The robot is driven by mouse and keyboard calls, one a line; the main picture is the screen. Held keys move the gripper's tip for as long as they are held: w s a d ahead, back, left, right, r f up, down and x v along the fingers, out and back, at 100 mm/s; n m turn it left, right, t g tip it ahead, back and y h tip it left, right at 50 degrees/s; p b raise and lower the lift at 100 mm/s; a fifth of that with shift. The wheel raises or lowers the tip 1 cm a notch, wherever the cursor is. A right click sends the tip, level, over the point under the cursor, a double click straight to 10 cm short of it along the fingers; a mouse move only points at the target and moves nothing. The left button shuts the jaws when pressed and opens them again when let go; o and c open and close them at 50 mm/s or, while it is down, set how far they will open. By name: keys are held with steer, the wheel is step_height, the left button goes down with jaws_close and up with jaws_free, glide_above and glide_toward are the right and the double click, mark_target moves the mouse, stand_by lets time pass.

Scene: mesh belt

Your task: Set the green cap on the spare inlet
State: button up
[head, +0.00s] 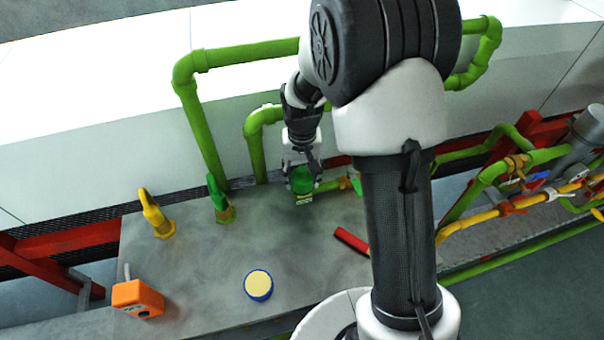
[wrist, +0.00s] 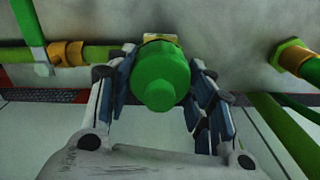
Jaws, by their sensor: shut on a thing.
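The green cap (head: 302,180) is between the fingers of my gripper (head: 302,172), over the far edge of the grey worktop. In the wrist view the cap (wrist: 160,78) fills the space between the two fingers of my gripper (wrist: 160,88), which press on its sides. A small yellowish piece (head: 304,199) shows just below the cap, and again behind it in the wrist view (wrist: 160,38). It may be the spare inlet, but the cap and fingers mostly hide it. I cannot tell whether the cap touches it.
A green spout (head: 222,205) and a yellow spout (head: 157,218) stand left on the worktop (head: 200,275). A blue-rimmed round piece (head: 258,285), an orange box (head: 138,298) and a red bar (head: 351,241) lie nearer. Green pipes (head: 200,125) rise behind my gripper.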

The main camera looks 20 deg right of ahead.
steer(key=shift+f, duration=0.3)
steer(key=o, duration=0.8)
steer(key=shift+c, duration=0.2)
steer(key=shift+r+p, duration=4.1)
steer(key=shift+r, duration=1.45)
